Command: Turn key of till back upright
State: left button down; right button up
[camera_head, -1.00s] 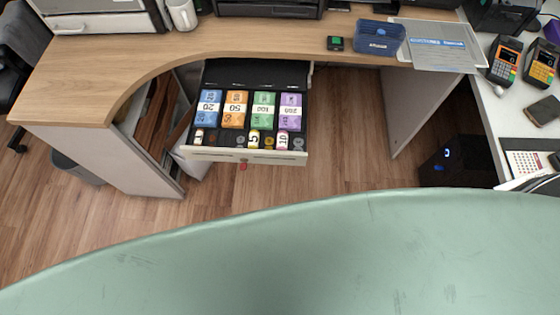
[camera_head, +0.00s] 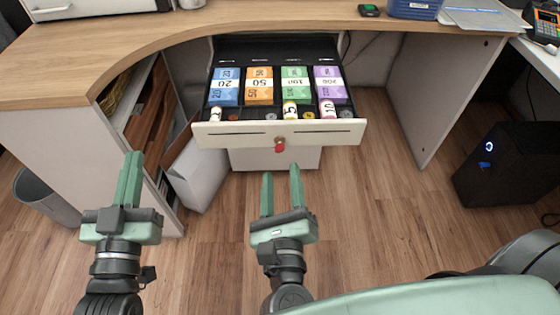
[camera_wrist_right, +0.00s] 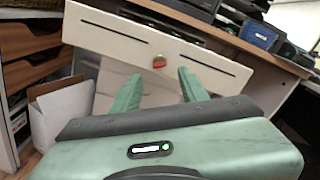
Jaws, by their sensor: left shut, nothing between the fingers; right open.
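The till drawer (camera_head: 230,135) stands open under the counter, with its cream front towards me. The key (camera_head: 280,147) is red and sits in the lock at the middle of that front. It also shows in the right wrist view (camera_wrist_right: 159,62), where its exact angle is hard to tell. My right gripper (camera_head: 282,172) is open and empty, just below and in front of the key, apart from it. Its fingers (camera_wrist_right: 160,90) lie on either side below the key in the wrist view. My left gripper (camera_head: 133,155) is shut and empty, left of the drawer.
The drawer holds banknote bundles (camera_head: 260,84) and coin rolls. The wooden counter (camera_head: 150,40) curves above. A white box (camera_head: 200,177) stands below the drawer's left end, and a black computer (camera_head: 505,165) stands at the right. The floor in front is free.

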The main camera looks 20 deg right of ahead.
aim_at(280, 147)
jog(key=x, duration=0.6)
jog(key=shift+w, duration=0.4)
grip_shut()
